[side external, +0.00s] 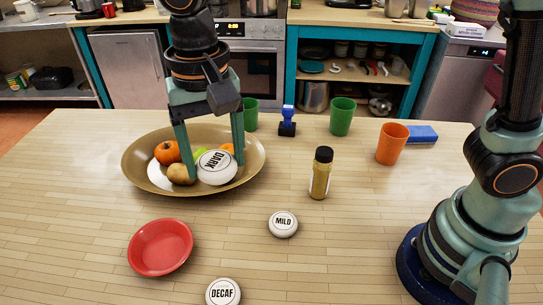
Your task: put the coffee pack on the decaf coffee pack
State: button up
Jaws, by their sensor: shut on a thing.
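A round white pack marked DARK (216,168) sits between the two fingers of my gripper (215,166), which is shut on it. The pack is tilted, its label facing the camera, in or just over the wide tan bowl (140,164); I cannot tell if it touches the bowl. A round white pack marked DECAF (223,293) lies flat near the front edge of the picture, label up, its lower edge cut off. A smaller-looking white pack marked MILD (283,224) lies on the middle of the table.
The bowl also holds an orange fruit (167,152) and a brown potato-like item (181,174). A red bowl (160,246) stands left of DECAF. A spice jar (321,173), orange cup (391,143), green cups (342,116) and blue stamp (287,122) stand farther back.

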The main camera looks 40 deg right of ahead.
aim_at(222, 293)
jog(key=s+a+n, duration=0.4)
jog(key=s+a, duration=0.3)
notch_tip(222, 293, down, 20)
jog(key=shift+s+r, duration=0.1)
jog(key=shift+r, duration=0.15)
jog(key=shift+f, duration=0.15)
jog(key=o, duration=1.3)
jog(key=shift+c, duration=0.2)
